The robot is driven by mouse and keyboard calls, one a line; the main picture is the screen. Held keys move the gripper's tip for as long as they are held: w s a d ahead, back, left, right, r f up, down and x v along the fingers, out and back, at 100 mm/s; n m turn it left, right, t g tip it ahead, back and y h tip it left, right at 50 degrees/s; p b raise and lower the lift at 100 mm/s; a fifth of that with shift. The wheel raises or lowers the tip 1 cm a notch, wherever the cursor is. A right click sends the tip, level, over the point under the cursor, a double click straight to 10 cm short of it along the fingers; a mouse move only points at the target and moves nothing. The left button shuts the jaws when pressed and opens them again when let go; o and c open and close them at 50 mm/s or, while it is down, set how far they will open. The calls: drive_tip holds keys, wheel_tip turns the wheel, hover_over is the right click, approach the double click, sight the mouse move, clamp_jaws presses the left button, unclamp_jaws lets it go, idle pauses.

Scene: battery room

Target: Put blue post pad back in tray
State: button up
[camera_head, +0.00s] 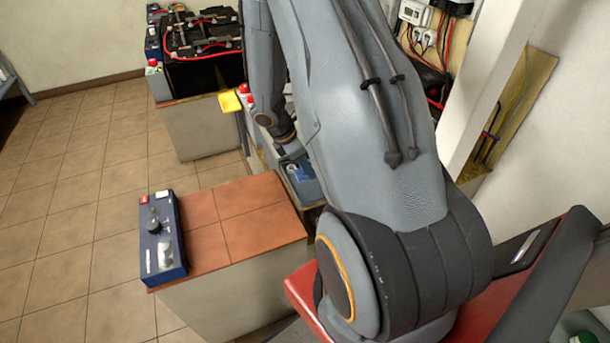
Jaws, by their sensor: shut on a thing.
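My gripper (291,152) points down over a small blue-grey tray (311,190) just beyond the tiled block, partly hidden behind my arm. The gripper is small in this view, and its fingers are hard to make out. It is shut on a light-blue thing, which looks like the blue post pad (298,171), at or just above the tray. I cannot tell whether the pad touches the tray floor.
A tiled block (240,218) stands in front, with a blue switch box (163,240) on its left edge. Farther back, a black battery (203,45) with red cables stands on another block. A yellow thing (230,102) and red-capped bottles (247,98) are near my forearm.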

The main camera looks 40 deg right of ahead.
drive_tip(key=shift+f, duration=2.1)
drive_tip(key=shift+f, duration=0.15)
drive_tip(key=o, duration=1.1)
